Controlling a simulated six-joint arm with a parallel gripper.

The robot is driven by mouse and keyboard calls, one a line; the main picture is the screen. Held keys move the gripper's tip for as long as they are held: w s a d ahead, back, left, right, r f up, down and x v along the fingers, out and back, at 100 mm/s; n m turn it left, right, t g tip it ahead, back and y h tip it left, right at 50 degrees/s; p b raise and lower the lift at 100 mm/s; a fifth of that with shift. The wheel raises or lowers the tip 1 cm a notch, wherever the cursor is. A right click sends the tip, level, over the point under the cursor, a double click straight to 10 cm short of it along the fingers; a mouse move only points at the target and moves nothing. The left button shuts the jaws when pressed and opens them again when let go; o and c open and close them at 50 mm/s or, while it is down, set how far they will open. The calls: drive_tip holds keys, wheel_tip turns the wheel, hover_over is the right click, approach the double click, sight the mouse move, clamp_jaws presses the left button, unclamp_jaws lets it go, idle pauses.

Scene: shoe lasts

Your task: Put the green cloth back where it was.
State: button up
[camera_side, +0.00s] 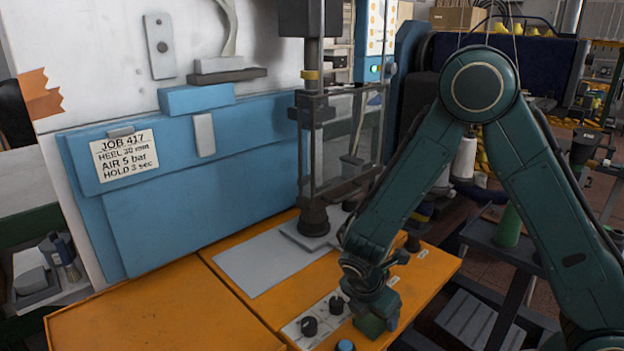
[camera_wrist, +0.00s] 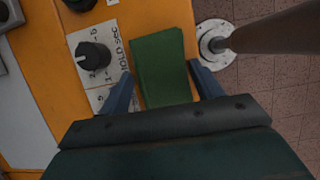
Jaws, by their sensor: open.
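The green cloth (camera_wrist: 162,62) lies folded on the orange bench top in the wrist view, beside a white dial plate (camera_wrist: 112,45). In the side view the cloth (camera_side: 369,326) shows as a small green patch low at the end of my arm. My gripper (camera_wrist: 166,86) is open, with one finger on each side of the cloth's near part in the wrist view. I cannot tell whether the fingers touch it. In the side view my gripper (camera_side: 373,313) is low over the bench's front edge, and its fingers are hard to make out.
Black knobs (camera_side: 310,327) stand left of my gripper, one also in the wrist view (camera_wrist: 92,56). A round metal flange with a post (camera_wrist: 213,42) is right of the cloth. A press column (camera_side: 313,130) and blue panel (camera_side: 200,185) stand behind. The left bench top (camera_side: 150,315) is clear.

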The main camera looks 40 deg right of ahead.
drive_tip(key=shift+s+f, duration=0.1)
drive_tip(key=shift+s, duration=0.4)
drive_tip(key=v, duration=1.2)
drive_tip(key=shift+w, duration=0.35)
drive_tip(key=shift+r, duration=0.3)
drive_tip(key=s+d+r+m+t+y, duration=0.2)
drive_tip(key=s+d+r+m, duration=0.1)
drive_tip(key=s+r+m, duration=0.4)
drive_tip(key=s+d+r+m+t+y, duration=0.2)
drive_tip(key=s+r+m, duration=0.5)
drive_tip(key=m, duration=0.4)
drive_tip(key=shift+s+d+r+t, duration=0.35)
drive_tip(key=shift+d+t, duration=0.35)
drive_tip(key=shift+d, duration=0.35)
